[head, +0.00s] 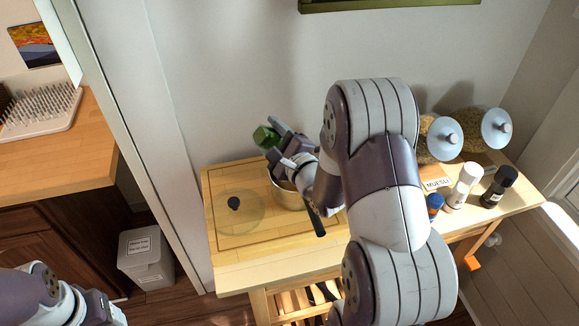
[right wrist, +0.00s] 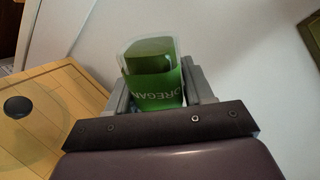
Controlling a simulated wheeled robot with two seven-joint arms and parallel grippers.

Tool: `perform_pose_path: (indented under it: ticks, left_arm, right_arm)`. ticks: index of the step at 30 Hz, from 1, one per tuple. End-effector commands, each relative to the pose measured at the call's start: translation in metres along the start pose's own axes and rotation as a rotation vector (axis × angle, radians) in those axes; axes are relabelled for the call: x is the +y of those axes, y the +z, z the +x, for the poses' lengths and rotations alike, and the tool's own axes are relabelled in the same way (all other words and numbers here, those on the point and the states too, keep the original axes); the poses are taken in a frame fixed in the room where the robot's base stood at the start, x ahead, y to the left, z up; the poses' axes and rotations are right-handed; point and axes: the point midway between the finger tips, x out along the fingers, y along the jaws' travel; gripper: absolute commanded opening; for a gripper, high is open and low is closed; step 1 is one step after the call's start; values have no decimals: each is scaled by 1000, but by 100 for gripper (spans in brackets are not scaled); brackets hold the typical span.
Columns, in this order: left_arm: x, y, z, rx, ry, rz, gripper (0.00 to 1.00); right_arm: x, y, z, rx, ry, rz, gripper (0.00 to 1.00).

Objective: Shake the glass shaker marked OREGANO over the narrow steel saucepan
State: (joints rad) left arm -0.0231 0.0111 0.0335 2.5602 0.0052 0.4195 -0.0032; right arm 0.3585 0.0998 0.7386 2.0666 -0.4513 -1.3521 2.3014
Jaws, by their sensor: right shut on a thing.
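The glass shaker marked OREGANO (head: 265,137) has green contents. My right gripper (head: 279,145) is shut on it and holds it raised, tilted in the head view, near the back left of the saucepan. In the right wrist view the shaker (right wrist: 155,78) sits between the fingers, with part of its green label readable. The narrow steel saucepan (head: 287,197) stands on the wooden board, its dark handle pointing to the front. My right wrist hides part of its opening and right side. My left arm shows at the lower left, with its fingers out of view.
A glass lid (head: 238,213) with a black knob lies on the board (head: 222,179), left of the pan. To the right stand two large jars (head: 440,139) (head: 492,130), a MUESLI label (head: 438,183), a white shaker (head: 464,185), a black-capped one (head: 498,187) and a blue-capped one (head: 434,206).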

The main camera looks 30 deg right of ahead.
Motion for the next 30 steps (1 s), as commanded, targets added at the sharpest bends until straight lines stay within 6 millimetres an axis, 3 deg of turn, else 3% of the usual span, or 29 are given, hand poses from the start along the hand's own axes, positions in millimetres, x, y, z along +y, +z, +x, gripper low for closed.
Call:
perform_pose_path:
  ticks: [14, 24, 30]
  left_arm:
    - [0, -1, -3, 1, 0, 0, 66]
    - [0, -4, -31, 1, 0, 0, 66]
    - [0, -4, -31, 1, 0, 0, 66]
  right_arm:
    - [-3, 2, 0, 0, -1, -1, 3]
    - [-27, 19, 0, 0, 0, -1, 3]
    - [-26, 19, 0, 0, 0, -1, 3]
